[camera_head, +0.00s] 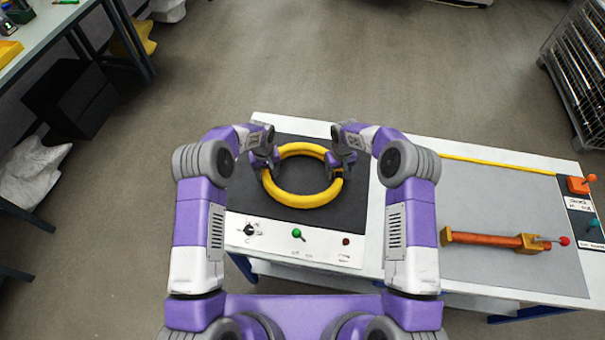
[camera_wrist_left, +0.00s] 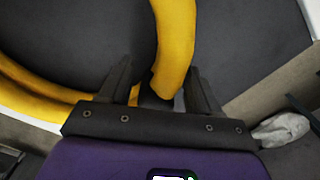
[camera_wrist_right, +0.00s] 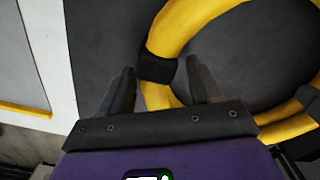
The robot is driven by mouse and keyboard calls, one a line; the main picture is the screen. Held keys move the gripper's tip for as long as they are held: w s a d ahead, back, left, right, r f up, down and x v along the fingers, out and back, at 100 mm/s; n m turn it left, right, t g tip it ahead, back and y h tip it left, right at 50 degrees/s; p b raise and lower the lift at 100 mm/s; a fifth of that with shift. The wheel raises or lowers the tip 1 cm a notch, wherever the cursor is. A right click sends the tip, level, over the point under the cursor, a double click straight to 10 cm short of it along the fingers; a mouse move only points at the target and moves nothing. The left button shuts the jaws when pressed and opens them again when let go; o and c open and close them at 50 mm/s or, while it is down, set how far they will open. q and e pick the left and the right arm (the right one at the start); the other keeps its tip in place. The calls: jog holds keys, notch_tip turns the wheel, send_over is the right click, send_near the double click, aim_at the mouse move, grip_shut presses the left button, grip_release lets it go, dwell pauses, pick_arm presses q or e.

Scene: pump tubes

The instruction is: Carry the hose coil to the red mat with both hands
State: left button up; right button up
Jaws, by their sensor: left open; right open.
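The yellow hose coil (camera_head: 305,200) lies as a ring on a dark square mat (camera_head: 245,192) on the workbench. My left gripper (camera_head: 266,166) is at the coil's left side, open. In the left wrist view, the hose (camera_wrist_left: 174,45) passes between its open fingers, with a dark band partly hidden there. My right gripper (camera_head: 340,167) is at the coil's right side, open. In the right wrist view, a black band (camera_wrist_right: 157,68) wraps the hose just beyond and between the open fingers. I see no red mat in any view.
Right of the coil, the bench has a grey panel (camera_head: 490,200) with an orange-brown cylinder (camera_head: 487,240). Its front edge carries a green-tipped switch (camera_head: 298,234) and a knob. A wire cage (camera_head: 580,70) stands far right; another table (camera_head: 40,40) is at upper left.

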pick_arm(q)
jog(key=shift+f, duration=0.75)
pick_arm(e)
jog(key=shift+f, duration=0.75)
pick_arm(q)
jog(key=shift+c, duration=0.4)
pick_arm(e)
jog(key=shift+c, duration=0.4)
pick_arm(q)
grip_shut()
pick_arm(e)
grip_shut()
jog(key=shift+r, duration=0.1)
